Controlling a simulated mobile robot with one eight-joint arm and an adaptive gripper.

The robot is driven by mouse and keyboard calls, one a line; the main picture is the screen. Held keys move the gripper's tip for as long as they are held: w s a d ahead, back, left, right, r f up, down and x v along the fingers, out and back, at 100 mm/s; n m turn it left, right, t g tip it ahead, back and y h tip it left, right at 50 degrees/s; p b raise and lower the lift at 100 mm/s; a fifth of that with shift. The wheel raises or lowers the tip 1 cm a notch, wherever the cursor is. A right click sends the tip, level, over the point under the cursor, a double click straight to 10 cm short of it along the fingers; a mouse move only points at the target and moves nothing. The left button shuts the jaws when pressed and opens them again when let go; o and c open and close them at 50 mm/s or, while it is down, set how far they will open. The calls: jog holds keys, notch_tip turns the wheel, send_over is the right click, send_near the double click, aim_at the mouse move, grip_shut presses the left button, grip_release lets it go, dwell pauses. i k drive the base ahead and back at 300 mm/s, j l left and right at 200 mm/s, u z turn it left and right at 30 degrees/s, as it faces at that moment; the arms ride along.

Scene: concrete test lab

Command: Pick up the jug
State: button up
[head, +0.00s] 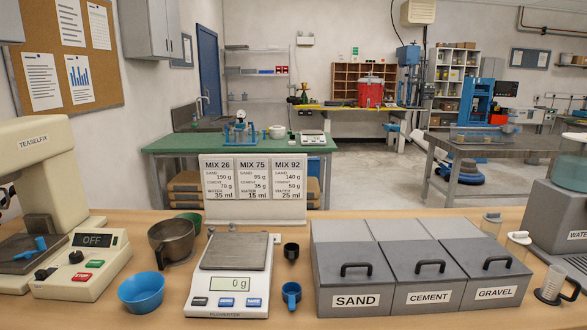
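I cannot tell for sure which vessel is the jug. A blue cup with a handle (291,296) sits right of the scale. My gripper is not in view.
A scale (230,284) reading 0 g stands at the bench's middle. Lidded sand (357,299), cement (428,296) and gravel (494,293) bins fill the right. A mix sign (253,178) stands behind.

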aim_at(549, 294)
jog(key=z, duration=1.4)
